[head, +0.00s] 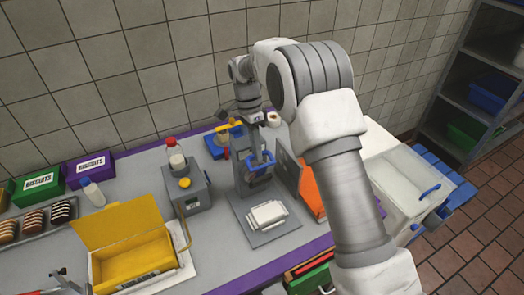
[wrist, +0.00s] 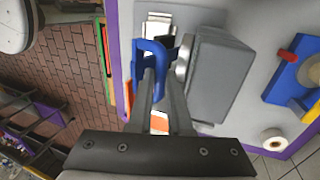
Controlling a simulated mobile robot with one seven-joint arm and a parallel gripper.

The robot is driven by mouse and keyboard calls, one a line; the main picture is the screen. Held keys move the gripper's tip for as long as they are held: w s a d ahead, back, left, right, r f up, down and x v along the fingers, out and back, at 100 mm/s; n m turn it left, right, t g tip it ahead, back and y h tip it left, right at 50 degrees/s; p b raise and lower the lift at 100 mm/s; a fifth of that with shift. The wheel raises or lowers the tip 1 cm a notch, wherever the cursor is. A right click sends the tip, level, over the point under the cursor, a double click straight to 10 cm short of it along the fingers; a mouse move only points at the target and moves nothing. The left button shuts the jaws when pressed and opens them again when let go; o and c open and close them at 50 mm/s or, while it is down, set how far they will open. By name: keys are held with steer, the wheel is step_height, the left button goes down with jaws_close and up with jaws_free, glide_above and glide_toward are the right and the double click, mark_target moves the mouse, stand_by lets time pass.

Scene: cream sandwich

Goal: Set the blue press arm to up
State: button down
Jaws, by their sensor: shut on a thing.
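The blue press arm (head: 262,160) is a loop-shaped handle on the grey press (head: 240,160), which stands on a flat grey base on the table. In the wrist view the blue handle (wrist: 151,55) lies at the fingertips. My gripper (head: 259,148) reaches down from above and behind the press. Its two dark fingers (wrist: 158,78) are close together and shut on the blue press arm. The fingers hide part of the handle, and its exact tilt is hard to tell.
White slabs (head: 266,214) lie on the press base. A grey box with a yellow knob (head: 185,184) and an open yellow box (head: 130,262) stand to the left. An orange panel (head: 312,192) stands close on the right. A tiled wall is behind.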

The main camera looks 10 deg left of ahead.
steer(key=shift+f, duration=0.4)
steer(key=c, duration=0.8)
jaws_free()
steer(key=shift+w+a, duration=0.1)
steer(key=shift+c, duration=0.2)
steer(key=shift+r, duration=0.15)
steer(key=p+v, duration=0.1)
steer(key=v, duration=1.6)
steer(key=shift+r, duration=0.15)
